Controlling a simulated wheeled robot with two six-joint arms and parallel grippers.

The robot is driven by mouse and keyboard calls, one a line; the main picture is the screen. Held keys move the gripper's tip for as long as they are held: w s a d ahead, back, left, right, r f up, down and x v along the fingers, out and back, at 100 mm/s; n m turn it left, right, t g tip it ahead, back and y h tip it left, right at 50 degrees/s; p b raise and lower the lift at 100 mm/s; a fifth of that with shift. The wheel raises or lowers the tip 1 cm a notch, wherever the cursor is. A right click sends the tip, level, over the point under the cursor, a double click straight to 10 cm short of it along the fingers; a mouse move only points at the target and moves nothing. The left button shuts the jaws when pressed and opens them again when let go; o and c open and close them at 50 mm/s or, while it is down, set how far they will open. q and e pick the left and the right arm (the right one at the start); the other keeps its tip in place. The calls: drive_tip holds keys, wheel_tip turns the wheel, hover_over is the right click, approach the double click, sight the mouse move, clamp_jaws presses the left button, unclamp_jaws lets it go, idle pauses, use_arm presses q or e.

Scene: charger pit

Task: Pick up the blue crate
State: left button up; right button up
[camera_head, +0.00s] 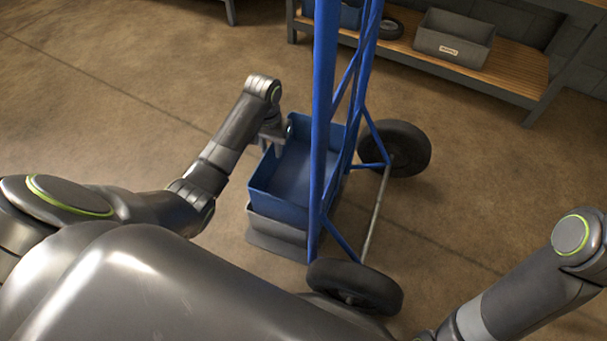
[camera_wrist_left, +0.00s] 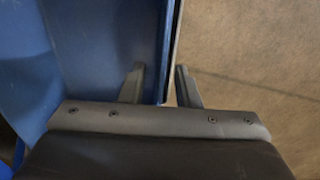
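The blue crate (camera_head: 290,176) is an open-topped box sitting on top of a grey crate (camera_head: 276,232) at the foot of the blue hand truck (camera_head: 322,120). My left gripper (camera_head: 275,143) is at the crate's far left rim. In the left wrist view, the two fingers (camera_wrist_left: 160,84) are apart and straddle the crate wall (camera_wrist_left: 171,40), one inside and one outside. A gap shows between the inner finger and the wall. My right arm shows at the lower right of the head view, but its gripper is out of view.
The hand truck's frame rises along the crate's right side, with black wheels (camera_head: 395,148) (camera_head: 355,286) to the right and in front. A wooden shelf (camera_head: 515,72) at the back right holds a grey bin (camera_head: 453,40). The floor left of the crate is clear.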

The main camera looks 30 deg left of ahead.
use_arm(q)
clamp_jaws()
drive_tip(key=shift+r, duration=0.1)
idle(1.3)
